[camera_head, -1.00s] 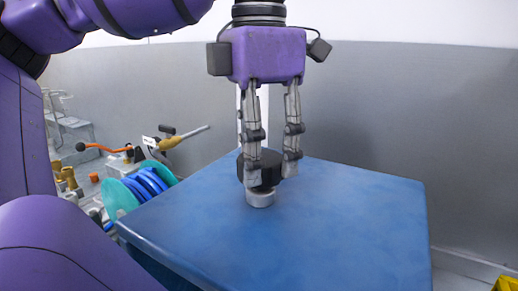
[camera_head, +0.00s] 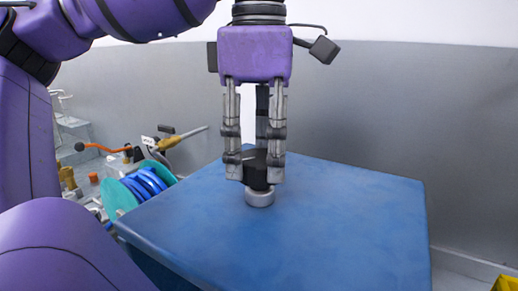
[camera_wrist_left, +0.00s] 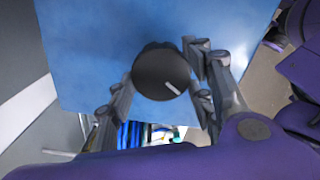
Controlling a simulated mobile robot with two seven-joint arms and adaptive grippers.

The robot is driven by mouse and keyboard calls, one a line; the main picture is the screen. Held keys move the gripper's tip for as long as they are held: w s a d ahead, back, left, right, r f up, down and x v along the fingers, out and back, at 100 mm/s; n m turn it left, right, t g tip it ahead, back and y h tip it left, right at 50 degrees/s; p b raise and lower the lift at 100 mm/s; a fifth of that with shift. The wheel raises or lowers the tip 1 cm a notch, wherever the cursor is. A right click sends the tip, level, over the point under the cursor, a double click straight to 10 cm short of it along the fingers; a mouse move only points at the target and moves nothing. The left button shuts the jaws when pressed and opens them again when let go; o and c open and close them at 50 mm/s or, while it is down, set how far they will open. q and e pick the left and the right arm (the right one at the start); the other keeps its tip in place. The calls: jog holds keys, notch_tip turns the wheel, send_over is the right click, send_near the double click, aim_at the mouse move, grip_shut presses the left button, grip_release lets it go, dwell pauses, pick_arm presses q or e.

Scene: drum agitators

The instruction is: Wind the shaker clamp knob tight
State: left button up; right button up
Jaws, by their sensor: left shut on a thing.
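The shaker clamp knob (camera_head: 255,167) is a dark round knob above a pale metal collar (camera_head: 260,198) on the blue table top. My left gripper (camera_head: 254,176) points straight down and is shut on the knob, its fingers around the knob's sides. In the left wrist view the knob (camera_wrist_left: 158,70) shows from above, round and black, with a white line pointing to the lower right. Gripper fingers stand on its left and right sides there. The fingers hide part of the knob in the head view. My right gripper is not in view.
The blue table top (camera_head: 320,235) is clear around the knob. Left of the table are a teal and blue reel (camera_head: 140,187), an orange-handled tool (camera_head: 95,148) and other fittings. A grey wall (camera_head: 400,120) stands behind. A yellow object (camera_head: 506,284) shows at the lower right corner.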

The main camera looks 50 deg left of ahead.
aim_at(263, 156)
pick_arm(q)
jog(key=m, duration=0.5)
jog(key=shift+w+m, duration=0.1)
jog(key=shift+m, duration=0.2)
jog(key=m, duration=0.6)
jog(key=shift+b, duration=0.4)
jog(key=m, duration=0.5)
jog(key=shift+d+m, duration=0.15)
jog(key=shift+m, duration=0.25)
jog(key=m, duration=0.5)
jog(key=shift+m+b, duration=0.3)
jog(key=o, duration=1.1)
jog(key=shift+d, duration=0.1)
notch_tip(263, 156, up, 12)
